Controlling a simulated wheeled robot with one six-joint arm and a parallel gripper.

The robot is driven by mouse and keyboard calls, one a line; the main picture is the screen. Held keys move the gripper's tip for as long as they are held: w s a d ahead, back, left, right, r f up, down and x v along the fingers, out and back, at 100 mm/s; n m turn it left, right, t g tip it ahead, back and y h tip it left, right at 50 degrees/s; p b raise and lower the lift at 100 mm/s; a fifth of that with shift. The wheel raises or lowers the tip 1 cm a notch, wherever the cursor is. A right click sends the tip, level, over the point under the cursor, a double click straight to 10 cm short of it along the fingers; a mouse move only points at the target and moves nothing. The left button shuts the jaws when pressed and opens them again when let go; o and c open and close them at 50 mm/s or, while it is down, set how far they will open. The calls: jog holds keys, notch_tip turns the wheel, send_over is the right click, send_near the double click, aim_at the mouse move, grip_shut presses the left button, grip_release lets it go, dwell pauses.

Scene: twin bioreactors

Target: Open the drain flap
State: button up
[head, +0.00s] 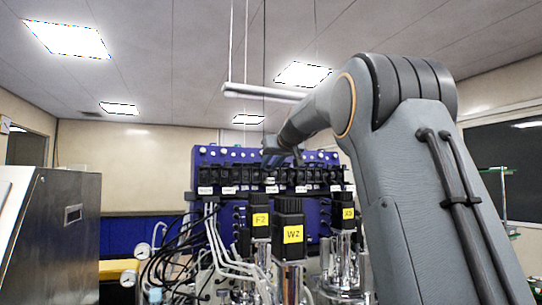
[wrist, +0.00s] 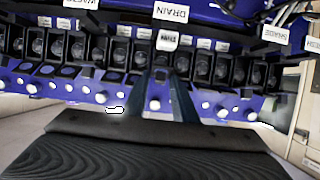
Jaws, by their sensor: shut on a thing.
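The drain flap (wrist: 167,41) shows in the wrist view as a small pale tab below the DRAIN label (wrist: 171,11), in a row of black flaps and valves. My gripper (wrist: 163,68) reaches up to it from the bottom of the view, with its two fingers close together and shut on the flap. How far the flap is tilted is hard to tell. In the head view my gripper (head: 271,163) is small and dark at the front of the blue panel (head: 209,158), and the flap is hidden or too small to make out.
Labelled black motor heads (head: 288,206) on steel vessels stand in front of the panel, below my arm. White tubes and black cables (head: 175,250) hang at the left. A steel cabinet (head: 55,235) stands at far left. Neighbouring black flaps (wrist: 210,65) are close on both sides.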

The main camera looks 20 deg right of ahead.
jog(key=shift+w+r+g+p, duration=0.2)
jog(key=shift+r+g+p, duration=0.15)
jog(key=shift+g+p, duration=0.45)
jog(key=shift+r+g, duration=0.1)
jog(key=shift+g, duration=0.3)
jog(key=shift+w+r+g, duration=0.1)
jog(key=shift+g, duration=0.4)
jog(key=o, duration=0.7)
jog(key=shift+b+v, duration=1.25)
jog(key=shift+v, duration=2.65)
